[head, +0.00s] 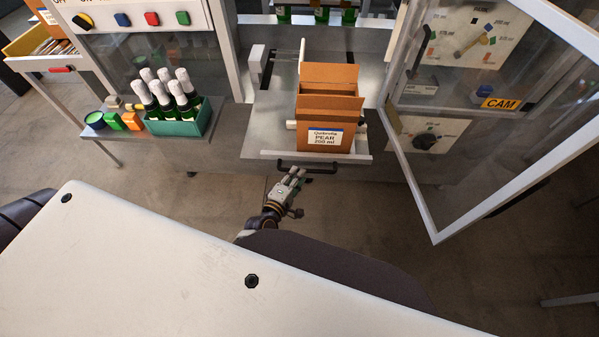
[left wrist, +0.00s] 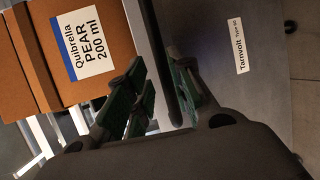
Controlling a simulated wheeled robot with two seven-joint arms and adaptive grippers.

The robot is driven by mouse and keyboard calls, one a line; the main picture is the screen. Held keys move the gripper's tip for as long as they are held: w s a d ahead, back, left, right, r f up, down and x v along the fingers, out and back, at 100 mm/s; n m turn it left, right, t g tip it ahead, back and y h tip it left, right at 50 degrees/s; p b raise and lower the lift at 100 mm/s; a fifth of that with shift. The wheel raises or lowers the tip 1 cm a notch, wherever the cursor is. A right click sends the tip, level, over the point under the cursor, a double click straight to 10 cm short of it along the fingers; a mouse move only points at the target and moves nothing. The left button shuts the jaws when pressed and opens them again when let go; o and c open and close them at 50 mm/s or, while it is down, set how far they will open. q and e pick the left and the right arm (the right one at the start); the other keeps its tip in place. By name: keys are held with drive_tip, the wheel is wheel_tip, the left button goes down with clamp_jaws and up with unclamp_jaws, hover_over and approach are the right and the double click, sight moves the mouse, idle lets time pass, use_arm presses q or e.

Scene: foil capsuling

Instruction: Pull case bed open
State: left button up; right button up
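The case bed (head: 268,125) is a grey metal slide in the machine's middle bay, with a pale front lip and a dark bar handle (head: 310,167) below it. An open brown carton (head: 325,138) labelled Quibrella PEAR 200 ml stands on it; the carton also shows in the left wrist view (left wrist: 35,60). My left gripper (head: 296,176) is just in front of the handle's left part. In the left wrist view its green-padded fingers (left wrist: 165,98) are apart, with the dark handle bar between them, nearer the right finger. Contact is unclear. My right gripper is out of view.
A glass door (head: 490,130) with a CAM label stands open at the right. A green crate (head: 180,126) of bottles sits on a side shelf at the left, with small coloured blocks. The floor in front of the bed is clear. A carton of flat pieces (head: 30,42) is far left.

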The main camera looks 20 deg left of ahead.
use_arm(q)
drive_tip(key=shift+v, duration=2.8)
drive_tip(key=shift+s, duration=0.1)
drive_tip(key=shift+d, duration=0.1)
